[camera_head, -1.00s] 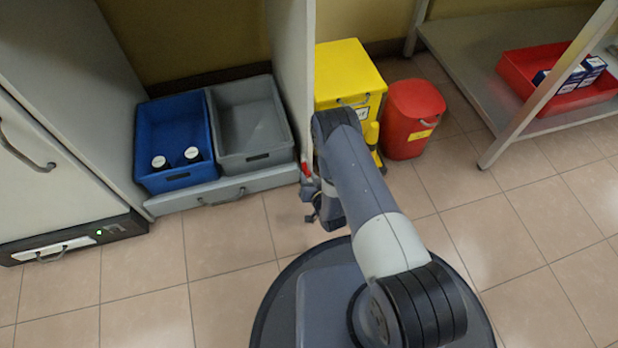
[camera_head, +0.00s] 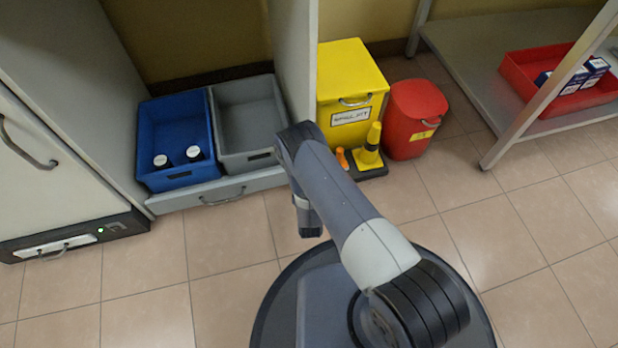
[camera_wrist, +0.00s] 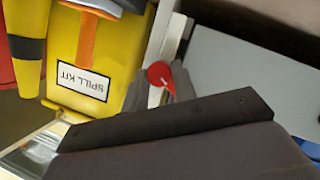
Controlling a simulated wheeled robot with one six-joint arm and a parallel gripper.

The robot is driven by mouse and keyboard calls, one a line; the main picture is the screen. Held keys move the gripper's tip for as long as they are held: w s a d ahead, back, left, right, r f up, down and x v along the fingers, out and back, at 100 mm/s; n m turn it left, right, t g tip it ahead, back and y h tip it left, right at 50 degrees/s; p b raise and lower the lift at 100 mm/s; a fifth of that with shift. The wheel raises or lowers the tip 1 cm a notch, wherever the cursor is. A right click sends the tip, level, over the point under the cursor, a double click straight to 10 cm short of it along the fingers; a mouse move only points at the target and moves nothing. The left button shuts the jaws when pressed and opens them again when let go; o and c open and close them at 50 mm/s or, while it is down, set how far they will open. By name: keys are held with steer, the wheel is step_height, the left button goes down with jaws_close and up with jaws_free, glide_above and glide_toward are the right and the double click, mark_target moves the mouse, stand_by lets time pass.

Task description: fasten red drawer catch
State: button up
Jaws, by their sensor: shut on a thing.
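The red drawer catch (camera_wrist: 159,73) shows in the wrist view as a small rounded red piece with a pointed tip, beside a pale upright edge. My gripper (camera_wrist: 160,86) has its grey fingers on either side of the catch and is shut on it. The grey drawer (camera_head: 222,195) with a bar handle lies low under the two bins, to the left of the arm. I cannot tell exactly how the catch is turned against the drawer.
A blue bin (camera_head: 172,112) with two white-capped bottles and a grey bin (camera_head: 245,115) stand above the drawer. A yellow spill kit box (camera_head: 345,75), a small yellow cone (camera_head: 370,145) and a red bin (camera_head: 415,120) stand close right of the panel. The tiled floor in front is clear.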

steer(key=n+t+h, duration=0.1)
steer(key=n, duration=0.3)
steer(key=shift+a+f+n+t+h, duration=0.1)
steer(key=shift+f+n+t+h, duration=0.05)
steer(key=shift+n+t+h, duration=0.2)
stand_by(0.4)
steer(key=o, duration=1)
steer(key=shift+s, duration=0.1)
